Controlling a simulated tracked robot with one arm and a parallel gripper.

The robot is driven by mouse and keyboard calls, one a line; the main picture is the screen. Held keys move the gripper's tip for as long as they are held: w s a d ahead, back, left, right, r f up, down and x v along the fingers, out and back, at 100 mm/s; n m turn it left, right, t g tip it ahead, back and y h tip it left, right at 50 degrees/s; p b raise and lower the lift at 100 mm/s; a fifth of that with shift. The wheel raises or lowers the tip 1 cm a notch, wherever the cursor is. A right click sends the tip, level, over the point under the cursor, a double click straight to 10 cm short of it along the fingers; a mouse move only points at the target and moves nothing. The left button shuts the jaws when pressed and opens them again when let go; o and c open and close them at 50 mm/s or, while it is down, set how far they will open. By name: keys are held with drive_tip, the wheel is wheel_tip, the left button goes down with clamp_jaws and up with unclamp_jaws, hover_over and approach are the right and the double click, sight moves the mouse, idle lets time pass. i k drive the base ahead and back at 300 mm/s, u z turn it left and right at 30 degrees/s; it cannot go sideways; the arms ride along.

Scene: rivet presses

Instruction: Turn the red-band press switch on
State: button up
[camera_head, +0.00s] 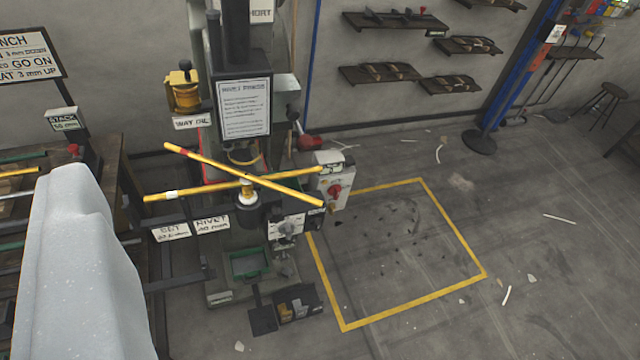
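The knob's on or off position is too small to tell. A thin red edge (208,168) shows behind the handle; I cannot tell whether it is the red band. My gripper is not in view.
A large pale shape (80,270) blocks the lower left. A bench with rods (25,175) stands at the left. A yellow floor outline (452,232) lies right of the press, its inside mostly clear with small scraps. Wall shelves (380,73) and a blue post (525,70) stand behind.

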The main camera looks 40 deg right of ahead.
sight(334, 191)
drive_tip(key=u, duration=0.05)
drive_tip(key=k, duration=0.3)
drive_tip(key=z, duration=0.6)
drive_tip(key=i, duration=0.8)
drive_tip(key=z, duration=0.5)
